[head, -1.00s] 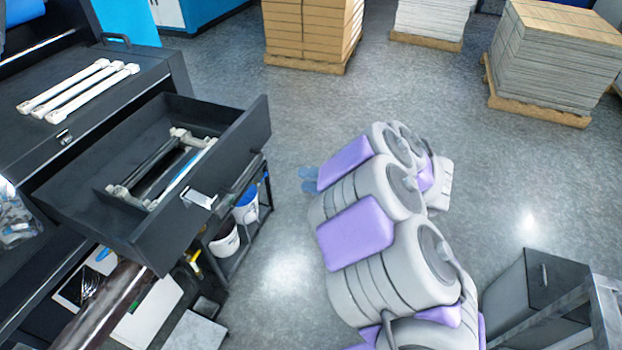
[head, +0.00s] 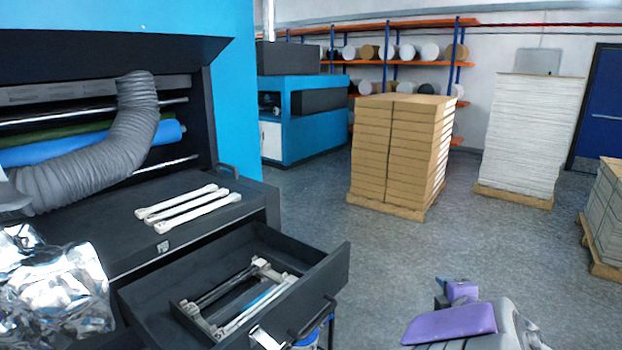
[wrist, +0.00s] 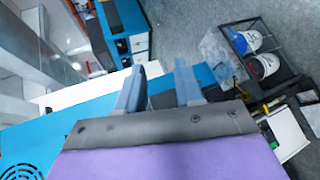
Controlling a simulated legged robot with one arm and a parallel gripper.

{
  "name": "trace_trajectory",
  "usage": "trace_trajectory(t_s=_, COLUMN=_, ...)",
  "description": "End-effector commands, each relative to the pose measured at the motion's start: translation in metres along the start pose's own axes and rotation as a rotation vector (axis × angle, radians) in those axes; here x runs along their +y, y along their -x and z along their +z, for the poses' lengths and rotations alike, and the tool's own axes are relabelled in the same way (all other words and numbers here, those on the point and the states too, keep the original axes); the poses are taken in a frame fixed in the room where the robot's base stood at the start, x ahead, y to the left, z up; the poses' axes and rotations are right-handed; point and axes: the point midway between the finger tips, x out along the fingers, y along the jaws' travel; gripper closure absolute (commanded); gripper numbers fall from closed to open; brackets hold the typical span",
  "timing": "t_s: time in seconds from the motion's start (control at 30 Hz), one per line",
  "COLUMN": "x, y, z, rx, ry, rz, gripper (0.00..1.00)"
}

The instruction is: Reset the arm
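My arm (head: 460,322) shows at the bottom right of the head view, a purple and grey part low in front of me.
An open black drawer (head: 150,300) holding a frame-like part juts out at the lower left. White bars (head: 188,205) lie on the machine top. Stacked boxes (head: 400,150) and a paper stack (head: 528,135) stand behind. The grey floor (head: 400,250) between is clear.

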Motion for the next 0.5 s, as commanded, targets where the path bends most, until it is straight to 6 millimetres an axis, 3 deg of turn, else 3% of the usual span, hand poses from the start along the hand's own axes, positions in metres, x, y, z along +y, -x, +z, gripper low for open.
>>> trace_trajectory(t_s=0.07, x=0.008, y=0.014, z=0.014, rx=-0.107, ry=-0.095, rz=-0.011, gripper=0.64)
trace_trajectory(t_s=0.23, x=0.001, y=0.051, z=0.038, rx=-0.320, ry=-0.333, rz=-0.066, gripper=0.64)
trace_trajectory(t_s=0.37, x=-0.019, y=0.084, z=0.043, rx=-0.458, ry=-0.536, rz=-0.132, gripper=0.64)
trace_trajectory(t_s=0.5, x=-0.053, y=0.122, z=0.033, rx=-0.584, ry=-0.754, rz=-0.239, gripper=0.64)
